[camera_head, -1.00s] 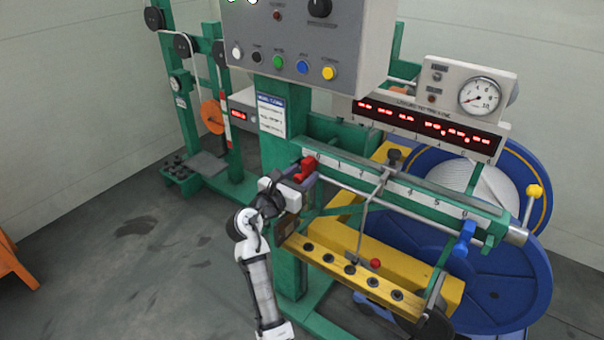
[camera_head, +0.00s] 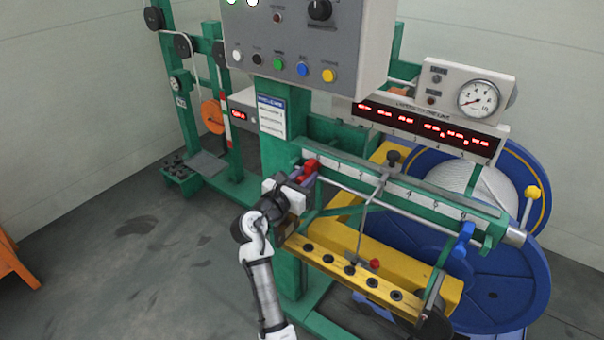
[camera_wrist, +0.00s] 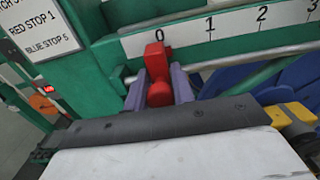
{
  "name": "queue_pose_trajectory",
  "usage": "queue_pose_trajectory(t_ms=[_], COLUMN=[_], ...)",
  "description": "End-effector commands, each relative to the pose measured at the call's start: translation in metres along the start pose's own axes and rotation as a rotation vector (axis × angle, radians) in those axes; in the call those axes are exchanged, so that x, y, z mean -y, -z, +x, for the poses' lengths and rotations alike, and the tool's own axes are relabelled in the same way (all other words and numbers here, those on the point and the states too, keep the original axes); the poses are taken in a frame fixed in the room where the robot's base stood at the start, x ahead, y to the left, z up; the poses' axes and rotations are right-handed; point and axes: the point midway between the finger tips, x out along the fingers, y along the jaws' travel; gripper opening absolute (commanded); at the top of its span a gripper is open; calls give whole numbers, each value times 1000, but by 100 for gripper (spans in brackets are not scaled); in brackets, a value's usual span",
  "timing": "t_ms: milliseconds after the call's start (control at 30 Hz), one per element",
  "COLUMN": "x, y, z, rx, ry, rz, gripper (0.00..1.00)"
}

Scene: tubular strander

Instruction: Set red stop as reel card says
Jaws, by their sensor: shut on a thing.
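The red stop (camera_wrist: 158,75) sits on the rail below the number scale (camera_wrist: 235,27), at about the 0 mark in the wrist view. My gripper (camera_wrist: 160,90) is shut on it, with a purple-grey finger on each side. In the head view the red stop (camera_head: 310,166) shows at the scale's left end, partly hidden by my gripper (camera_head: 300,182). The reel card (camera_head: 271,115) hangs on the green post; in the wrist view the card (camera_wrist: 40,28) reads "RED STOP 1" and "BLUE STOP 5". The blue stop (camera_head: 463,240) is near the rail's right end.
A yellow beam (camera_head: 365,262) lies below the rail. The control box (camera_head: 300,40) hangs above. Blue reels (camera_head: 495,290) stand behind at right.

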Motion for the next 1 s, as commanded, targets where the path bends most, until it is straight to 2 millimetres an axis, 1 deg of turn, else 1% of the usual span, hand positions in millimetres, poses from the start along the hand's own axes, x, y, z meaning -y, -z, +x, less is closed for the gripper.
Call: queue_pose_trajectory(t_ms=[33,100,200,300,433,700,733,867,900,1000], x=[10,21,36,46,52,51,51,51,51,51], y=[-4,-4,-4,-2,0,1,1,1,1,1], z=[0,0,0,0,0,0,0,0,0,0], rx=[-7,-8,-8,-7,-5,-3,-3,-3,-3,-3], ry=[7,7,8,6,4,3,3,3,3,3], rz=[-4,-3,-3,-3,-2,-1,-1,-1,-1,-1], gripper=[0,0,0,0,0,0,26,43,45,45])
